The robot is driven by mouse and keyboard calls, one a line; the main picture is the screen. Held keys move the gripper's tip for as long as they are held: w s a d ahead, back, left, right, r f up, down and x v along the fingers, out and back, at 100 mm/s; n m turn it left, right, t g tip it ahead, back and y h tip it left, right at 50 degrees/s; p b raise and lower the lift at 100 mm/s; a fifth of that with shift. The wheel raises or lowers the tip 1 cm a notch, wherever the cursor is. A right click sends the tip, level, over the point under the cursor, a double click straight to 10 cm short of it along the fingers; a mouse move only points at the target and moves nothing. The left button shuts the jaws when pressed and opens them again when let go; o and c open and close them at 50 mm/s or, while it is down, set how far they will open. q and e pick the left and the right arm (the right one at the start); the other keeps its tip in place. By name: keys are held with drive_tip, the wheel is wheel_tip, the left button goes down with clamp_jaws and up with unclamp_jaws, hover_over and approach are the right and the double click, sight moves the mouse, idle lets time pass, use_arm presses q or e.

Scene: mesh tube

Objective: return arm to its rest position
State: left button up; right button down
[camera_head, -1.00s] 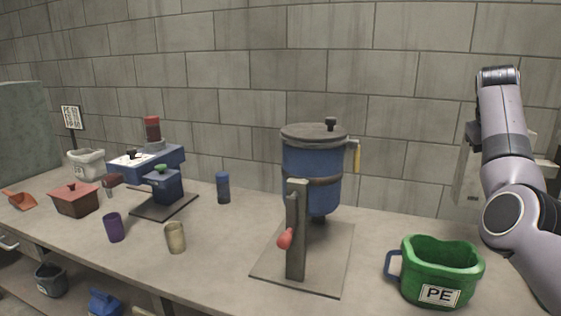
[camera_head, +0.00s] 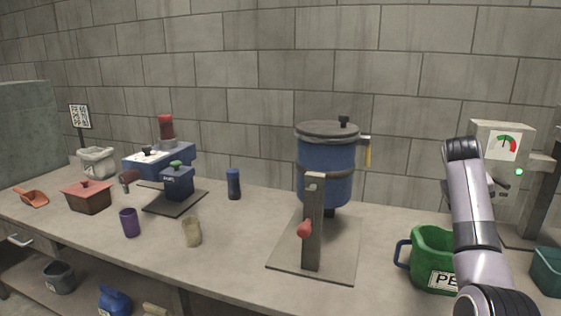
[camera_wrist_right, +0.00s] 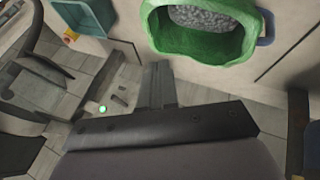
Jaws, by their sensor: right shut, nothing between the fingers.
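My right arm (camera_head: 472,215) rises from the lower right of the head view, in front of part of the green PE bin. Its gripper is not clearly visible there. In the right wrist view my right gripper (camera_wrist_right: 157,86) is shut with nothing between its fingers. It is apart from the green bin (camera_wrist_right: 205,45), which lies beyond it at the top of that view and holds grey granules. The bin also shows in the head view (camera_head: 428,250), standing on the counter. My left gripper is in neither view.
The counter (camera_head: 240,265) carries a blue lidded tank (camera_head: 325,170) with a red-knobbed lever, a blue machine (camera_head: 176,182), several cups and a red-brown box (camera_head: 87,198). A gauge machine (camera_head: 500,150) and a teal bin (camera_head: 546,270) stand at the right, near my arm.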

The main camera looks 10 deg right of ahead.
drive_tip(key=s+a+f+n+t+y, duration=0.1)
drive_tip(key=s+a+f+n, duration=0.1)
drive_tip(key=s+a+f, duration=0.55)
drive_tip(key=s+a+f+n+t, duration=0.15)
drive_tip(key=s+a+f, duration=0.25)
drive_tip(key=a+f, duration=0.65)
drive_tip(key=s+a+f+n+y, duration=0.1)
drive_tip(key=s+a+f+y, duration=0.2)
drive_tip(key=s+a, duration=0.6)
drive_tip(key=s+a+f+n+y, duration=0.25)
drive_tip(key=s+a, duration=0.35)
drive_tip(key=s, duration=0.6)
drive_tip(key=w+a+f+t+y, duration=0.2)
drive_tip(key=w+f+t, duration=0.4)
drive_tip(key=f, duration=0.3)
drive_tip(key=shift+w+a+f, duration=0.25)
drive_tip(key=shift+w+a, duration=0.05)
drive_tip(key=shift+d, duration=0.15)
